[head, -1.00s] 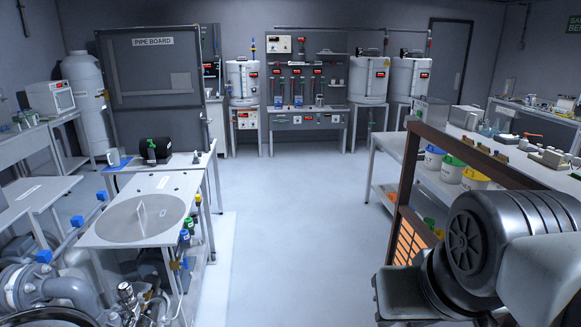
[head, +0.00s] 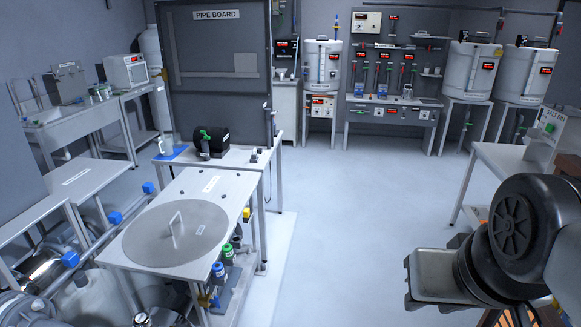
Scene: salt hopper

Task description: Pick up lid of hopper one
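A large round flat metal lid (head: 160,243) with an upright bar handle (head: 176,222) and a small label lies on the near end of a grey metal bench (head: 229,181) at the left of the head view. I cannot read its label, so I cannot tell whether it is the lid of hopper one. Parts of my arm show at the lower right, well apart from the lid. My gripper's fingers are not visible.
A black motor-like unit (head: 213,143) and a mug (head: 165,144) stand on a bench behind the lid. Pipes with blue valve handles run along the lower left. The floor (head: 340,220) right of the bench is clear. White tanks (head: 322,66) stand at the back.

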